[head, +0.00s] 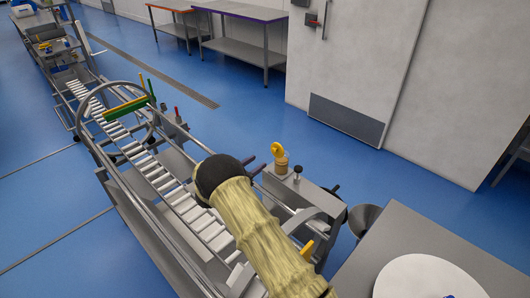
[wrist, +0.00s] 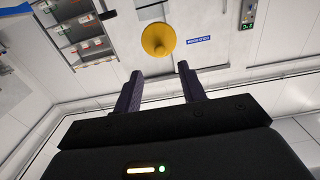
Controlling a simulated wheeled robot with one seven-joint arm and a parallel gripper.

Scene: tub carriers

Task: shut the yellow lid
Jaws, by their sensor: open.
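The yellow lid (head: 277,149) stands tilted up above a small tan tub (head: 281,166) on the grey machine top. In the wrist view the yellow lid (wrist: 158,40) shows as a round disc beyond the fingertips, roughly centred between them. My gripper (head: 254,165) is just left of the tub in the head view, its purple fingers pointing towards it. In the wrist view my gripper (wrist: 160,73) is open with nothing between the fingers. The fingers look apart from the lid. The tub is not clearly visible in the wrist view.
A dark-knobbed post (head: 297,173) stands right of the tub. A roller conveyor (head: 180,200) with a large ring guard (head: 84,133) runs to the left. A grey table with a white disc (head: 425,280) is at lower right.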

